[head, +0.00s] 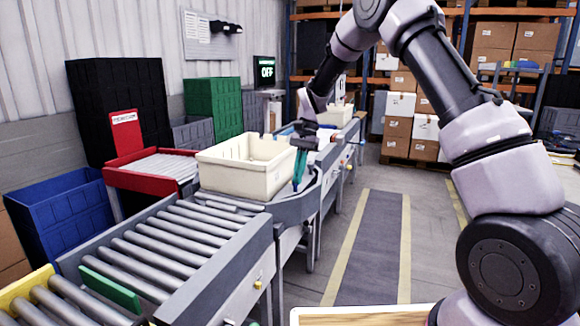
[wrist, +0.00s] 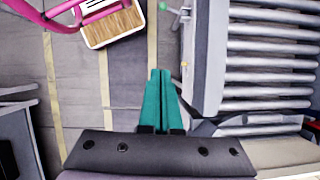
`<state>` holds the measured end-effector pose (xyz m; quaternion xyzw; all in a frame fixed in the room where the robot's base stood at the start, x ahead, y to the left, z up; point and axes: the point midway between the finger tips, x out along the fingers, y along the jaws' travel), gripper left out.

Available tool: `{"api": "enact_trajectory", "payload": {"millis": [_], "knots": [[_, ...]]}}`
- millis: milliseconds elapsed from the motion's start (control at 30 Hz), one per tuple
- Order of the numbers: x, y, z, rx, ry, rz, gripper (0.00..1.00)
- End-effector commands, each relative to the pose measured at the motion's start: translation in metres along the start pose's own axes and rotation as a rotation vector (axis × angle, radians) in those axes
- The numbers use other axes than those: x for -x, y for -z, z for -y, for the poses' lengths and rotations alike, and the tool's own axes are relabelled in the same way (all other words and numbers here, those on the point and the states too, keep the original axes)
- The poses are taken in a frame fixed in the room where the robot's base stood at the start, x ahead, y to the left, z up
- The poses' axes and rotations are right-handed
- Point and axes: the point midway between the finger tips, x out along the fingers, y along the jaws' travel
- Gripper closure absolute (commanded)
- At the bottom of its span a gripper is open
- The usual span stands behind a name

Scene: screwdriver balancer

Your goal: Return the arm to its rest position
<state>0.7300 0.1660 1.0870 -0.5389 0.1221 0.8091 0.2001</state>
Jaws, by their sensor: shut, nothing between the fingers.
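My gripper (head: 298,168) hangs from my raised arm in the head view, pointing down beside the right side of a cream bin (head: 243,166) at the conveyor's edge. I cannot tell whether it touches the bin. In the wrist view the two green fingers of my gripper (wrist: 159,85) lie together, shut with nothing between them. Below them are the floor and the conveyor's edge.
The roller conveyor (head: 165,245) runs along the left. A red chute (head: 150,160), a blue crate (head: 62,215) and black and green crates stand behind it. A wooden-topped surface (head: 360,316) is at the bottom. The striped floor (head: 375,250) to the right is clear.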

Motion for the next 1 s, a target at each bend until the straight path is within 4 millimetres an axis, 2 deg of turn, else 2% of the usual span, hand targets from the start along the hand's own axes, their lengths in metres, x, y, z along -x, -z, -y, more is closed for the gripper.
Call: {"api": "enact_trajectory", "payload": {"millis": [33, 200, 300, 500, 733, 1000], "knots": [[0.028, -0.008, -0.013, 0.012, 0.033, -0.035, 1.00], [0.094, -0.035, -0.058, 0.051, 0.120, -0.147, 1.00], [0.126, -0.053, -0.087, 0.073, 0.166, -0.218, 1.00], [0.171, -0.095, -0.149, 0.112, 0.246, -0.369, 1.00], [0.195, -0.146, -0.218, 0.149, 0.316, -0.554, 1.00], [0.188, -0.197, -0.285, 0.180, 0.363, -0.770, 1.00]]}}
